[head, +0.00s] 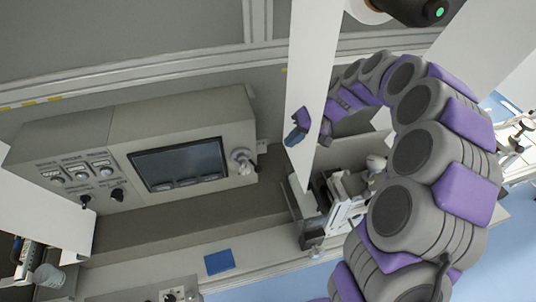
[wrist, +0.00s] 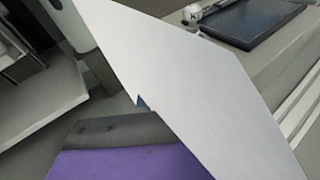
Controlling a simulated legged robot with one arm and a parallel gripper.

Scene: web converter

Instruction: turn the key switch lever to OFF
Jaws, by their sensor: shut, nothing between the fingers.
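A pale round fitting with a lever-like part (head: 243,160) sits on the console's front, right of the dark screen. A white part marked with a letter like K (wrist: 192,14) stands beside the screen in the wrist view; I take both for the key switch. The lever's setting and any OFF mark are too small to read. My gripper (head: 295,135), purple with blue tips, is shut and empty. It is right of the switch in the head view, apart from it. In the wrist view a white sheet hides most of my gripper, leaving a blue tip (wrist: 141,101) showing.
The console (head: 120,130) carries the screen (head: 180,164) and several dark knobs (head: 80,177) at left. A tall white sheet (head: 312,70) hangs at my gripper; it also crosses the wrist view (wrist: 190,75). Metal machinery (head: 340,205) stands below right. A blue pad (head: 219,262) lies in front.

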